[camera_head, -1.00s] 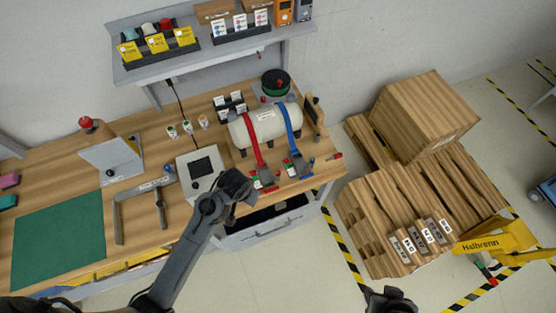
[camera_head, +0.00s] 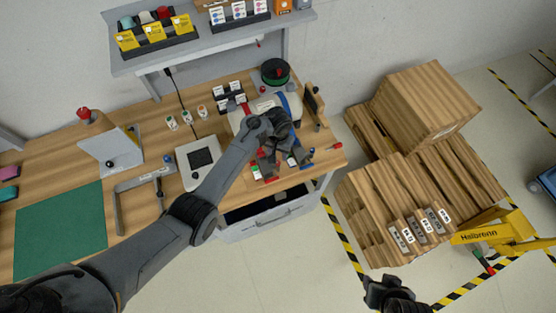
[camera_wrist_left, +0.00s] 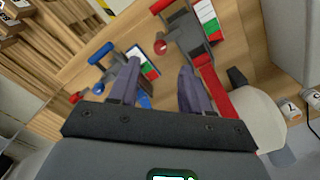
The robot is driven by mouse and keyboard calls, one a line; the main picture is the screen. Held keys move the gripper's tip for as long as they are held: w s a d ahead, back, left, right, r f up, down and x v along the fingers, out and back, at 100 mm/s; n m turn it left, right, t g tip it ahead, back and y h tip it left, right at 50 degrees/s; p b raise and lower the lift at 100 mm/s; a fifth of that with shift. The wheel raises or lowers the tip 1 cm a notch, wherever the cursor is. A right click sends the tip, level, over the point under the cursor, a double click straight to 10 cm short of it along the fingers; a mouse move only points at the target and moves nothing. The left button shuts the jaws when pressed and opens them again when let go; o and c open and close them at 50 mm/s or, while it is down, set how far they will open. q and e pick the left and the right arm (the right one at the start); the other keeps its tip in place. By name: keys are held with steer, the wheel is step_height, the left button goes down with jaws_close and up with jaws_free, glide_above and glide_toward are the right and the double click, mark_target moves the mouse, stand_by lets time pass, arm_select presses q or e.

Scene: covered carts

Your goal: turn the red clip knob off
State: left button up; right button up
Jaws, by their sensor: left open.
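The red clip, with a red handle and a white, green and red label, shows in the left wrist view (camera_wrist_left: 206,22). A round red knob (camera_wrist_left: 160,47) sits beside it. The red strap (camera_wrist_left: 215,88) runs from it towards the pale cylinder. In the head view only part of the red clip (camera_head: 257,173) shows beside my gripper. My left gripper (camera_head: 276,160) is above the clips, open and empty; its fingers also show in the wrist view (camera_wrist_left: 159,70), short of the knob. My right gripper (camera_head: 385,292) is at the bottom edge, its jaws unclear.
The blue clip (camera_wrist_left: 141,66) with its blue handle is beside my left finger. The pale cylinder (camera_wrist_left: 258,118) lies behind. A grey box with a screen (camera_head: 199,163) stands left of my forearm. Wooden crates (camera_head: 425,105) stand at right.

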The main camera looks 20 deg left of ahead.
mark_target(278, 162)
arm_select(q)
step_height(278, 162, down, 7)
steer(key=shift+b, duration=0.65)
steer(key=shift+c, duration=0.5)
jaws_close()
